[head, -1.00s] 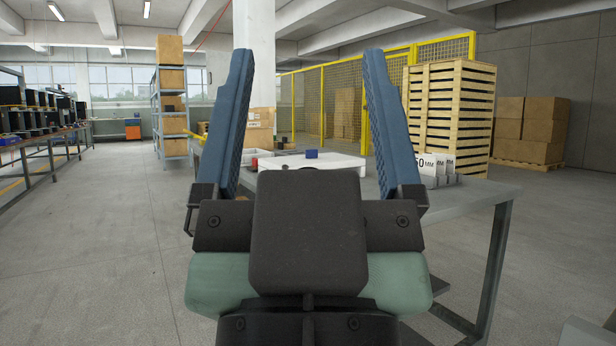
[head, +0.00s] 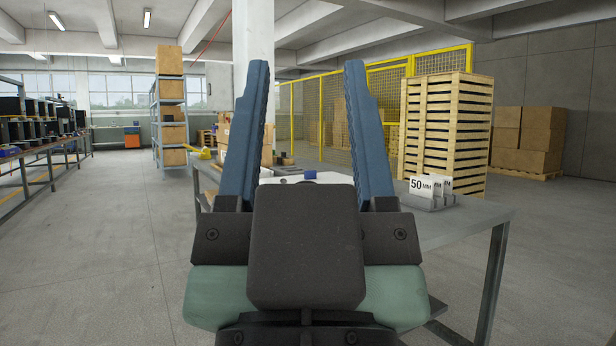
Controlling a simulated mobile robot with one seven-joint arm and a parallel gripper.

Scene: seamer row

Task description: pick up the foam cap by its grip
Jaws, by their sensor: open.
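My gripper (head: 306,72) is open and empty, its two blue fingers pointing up in the picture with a clear gap between them. Behind it stands a grey table (head: 470,222). A white flat-topped piece (head: 274,180) on the table shows between the fingers, mostly hidden by my gripper. A small blue thing (head: 310,175) shows on or just behind it; I cannot tell whether this is the foam cap or its grip. I cannot make out the foam cap for certain.
White "50 MM" signs (head: 422,188) stand in a grey holder on the table's right side. A yellow thing (head: 205,153) and small dark items (head: 285,160) are at the table's back. Slatted crates (head: 440,135) stand behind. The floor at left is clear.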

